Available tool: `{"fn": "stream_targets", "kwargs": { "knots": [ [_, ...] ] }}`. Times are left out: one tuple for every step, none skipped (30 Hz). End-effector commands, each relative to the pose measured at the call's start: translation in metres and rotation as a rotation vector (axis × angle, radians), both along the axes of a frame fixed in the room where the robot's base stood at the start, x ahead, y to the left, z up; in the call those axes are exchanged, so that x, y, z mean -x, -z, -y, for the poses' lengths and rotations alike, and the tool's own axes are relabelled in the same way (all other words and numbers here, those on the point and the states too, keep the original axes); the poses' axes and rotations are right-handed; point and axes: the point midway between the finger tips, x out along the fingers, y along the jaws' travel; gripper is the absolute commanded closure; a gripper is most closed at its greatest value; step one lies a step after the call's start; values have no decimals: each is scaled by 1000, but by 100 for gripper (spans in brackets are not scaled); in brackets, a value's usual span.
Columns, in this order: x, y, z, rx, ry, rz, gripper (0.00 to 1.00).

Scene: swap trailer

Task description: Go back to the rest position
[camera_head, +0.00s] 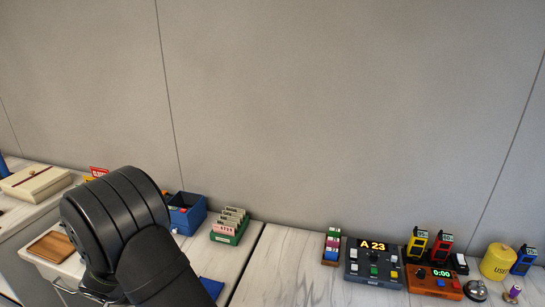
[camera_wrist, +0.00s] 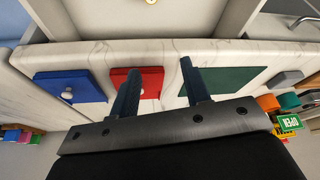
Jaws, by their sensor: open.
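My gripper (camera_wrist: 160,68) shows in the wrist view with its two dark fingers spread apart. Nothing is between the fingertips. Behind and around the fingers is a pale marble counter with a blue square (camera_wrist: 68,87), a red square (camera_wrist: 148,82) and a dark green rectangle (camera_wrist: 232,80). A white knob-like thing (camera_wrist: 67,95) is on the blue square. The left finger overlaps the red square in the picture, and the right finger overlaps the green one; I cannot tell any contact. In the head view my black arm fills the lower left, and the gripper is hidden.
In the head view, a blue bin (camera_head: 188,214) and a green card rack (camera_head: 230,226) stand right of my arm. A control panel reading A 23 (camera_head: 373,262), an orange timer box (camera_head: 435,281) and a yellow cylinder (camera_head: 497,262) stand farther right. A wooden board (camera_head: 50,247) lies left.

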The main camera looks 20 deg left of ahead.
Motion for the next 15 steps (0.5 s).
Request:
{"fn": "stream_targets", "kwargs": {
  "knots": [
    [0,-12,-1,-5,-1,2,57],
    [0,-17,-1,-4,-1,1,57],
    [0,-25,-1,-4,1,1,57],
    [0,-32,-1,-5,-1,2,57],
    [0,-37,-1,-4,0,2,57],
    [0,-46,-1,-4,1,1,57],
    [0,-52,-1,-5,0,1,57],
    [0,-57,-1,-4,0,2,57],
    [0,-66,-1,-5,0,1,57],
    [0,-72,-1,-5,0,1,57],
    [0,-78,-1,-4,0,1,57],
    [-4,-83,2,-3,4,1,57],
    [-10,-84,6,-1,7,1,57],
    [-15,-86,9,-1,9,1,57],
    [-23,-84,14,2,15,0,57]
  ]
}}
